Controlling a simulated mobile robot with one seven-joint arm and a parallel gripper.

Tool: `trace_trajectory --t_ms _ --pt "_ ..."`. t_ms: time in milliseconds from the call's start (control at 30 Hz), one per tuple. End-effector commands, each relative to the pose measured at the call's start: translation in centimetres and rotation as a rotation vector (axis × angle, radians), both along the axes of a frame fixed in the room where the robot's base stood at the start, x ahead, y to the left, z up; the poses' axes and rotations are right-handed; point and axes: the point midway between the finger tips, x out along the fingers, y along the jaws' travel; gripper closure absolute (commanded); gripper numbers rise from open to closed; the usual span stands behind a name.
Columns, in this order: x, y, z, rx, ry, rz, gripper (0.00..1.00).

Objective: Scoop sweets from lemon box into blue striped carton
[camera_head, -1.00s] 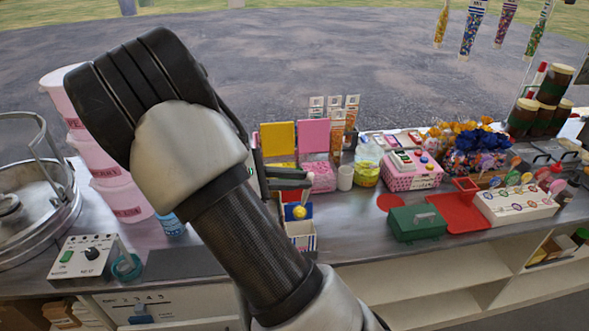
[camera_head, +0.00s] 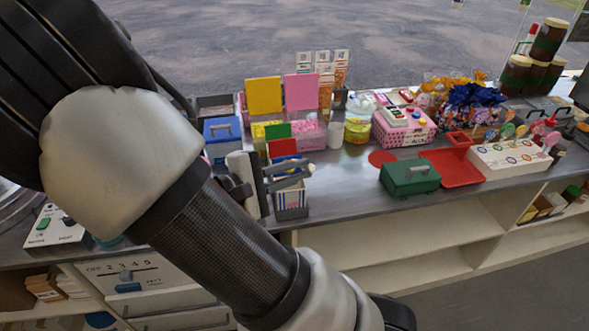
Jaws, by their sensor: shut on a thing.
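The lemon box is most likely the yellow box (camera_head: 262,131) with its yellow lid (camera_head: 264,96) standing open at the counter's back. The blue striped carton (camera_head: 298,198) stands upright at the counter's front edge, partly covered by my fingers. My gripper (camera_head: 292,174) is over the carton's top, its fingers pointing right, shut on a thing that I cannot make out. No scoop shows clearly. The sweets inside the yellow box and any inside the carton are hidden from this angle.
A pink box (camera_head: 309,136) with an open lid stands right of the yellow one. A white cup (camera_head: 336,134), a green case (camera_head: 410,177) and a red tray (camera_head: 453,167) are further right. A blue-lidded box (camera_head: 222,129) is at left. The front counter between carton and case is clear.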

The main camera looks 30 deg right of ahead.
Motion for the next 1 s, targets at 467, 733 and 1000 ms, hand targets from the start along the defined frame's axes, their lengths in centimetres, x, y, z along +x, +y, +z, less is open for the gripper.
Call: trace_trajectory --t_ms 467,733,1000 --pt "-2.3 0.4 -3.4 -0.036 -0.197 0.0 1.0" --pt "-2.6 0.4 -3.5 -0.04 -0.229 -0.001 1.0" --pt "-2.6 0.4 -3.5 -0.04 -0.228 -0.001 1.0"
